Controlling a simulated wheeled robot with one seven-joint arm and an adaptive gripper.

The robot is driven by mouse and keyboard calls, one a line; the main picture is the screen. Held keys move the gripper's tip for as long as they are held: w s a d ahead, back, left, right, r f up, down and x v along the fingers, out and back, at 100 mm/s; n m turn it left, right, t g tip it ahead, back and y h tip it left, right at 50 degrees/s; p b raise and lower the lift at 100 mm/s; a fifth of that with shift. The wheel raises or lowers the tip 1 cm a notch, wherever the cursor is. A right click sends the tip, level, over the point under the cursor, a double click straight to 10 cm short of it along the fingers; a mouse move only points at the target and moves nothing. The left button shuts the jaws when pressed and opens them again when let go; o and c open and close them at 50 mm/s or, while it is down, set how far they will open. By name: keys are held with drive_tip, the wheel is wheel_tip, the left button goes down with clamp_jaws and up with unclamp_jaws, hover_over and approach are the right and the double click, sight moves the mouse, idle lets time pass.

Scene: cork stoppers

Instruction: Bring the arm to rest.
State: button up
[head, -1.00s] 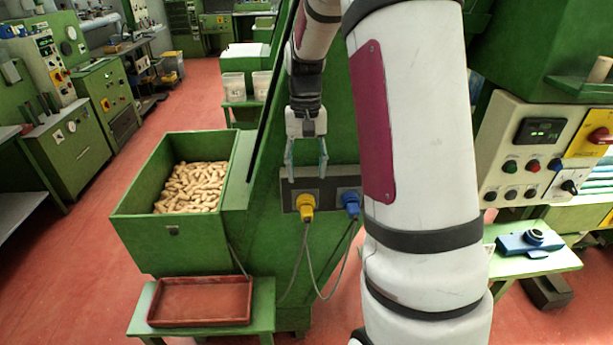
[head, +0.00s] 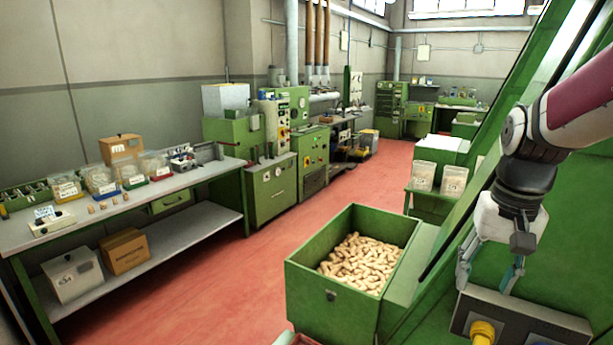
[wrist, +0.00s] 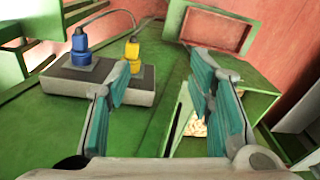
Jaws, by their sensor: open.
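My gripper (head: 489,272) hangs at the right of the head view, fingers pointing down, in front of the green sloped machine (head: 570,240). It is open and nothing is between its fingers. In the wrist view the two teal-padded fingers (wrist: 160,95) stand well apart. Between and beyond them are the green machine side and part of the red tray (wrist: 216,28). My upper arm is mostly outside the head view.
A green bin (head: 333,298) full of corks (head: 360,265) stands left of my gripper. A socket box (head: 530,325) with a yellow plug (head: 482,333) is just below it; a blue plug (wrist: 80,42) shows in the wrist view. A workbench (head: 100,215) stands at far left. Red floor between is open.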

drive_tip(key=s+a+r+n+t, duration=0.2)
drive_tip(key=s+a, duration=0.3)
drive_tip(key=s, duration=0.2)
drive_tip(key=s+a+r+n+t, duration=0.2)
drive_tip(key=s+a+r, duration=0.1)
drive_tip(key=s+a, duration=0.2)
drive_tip(key=s, duration=0.2)
drive_tip(key=shift+s+a+r+n+t, duration=0.15)
drive_tip(key=shift+s+a+n+t, duration=0.15)
drive_tip(key=shift+a+t, duration=0.1)
drive_tip(key=shift+c, duration=0.6)
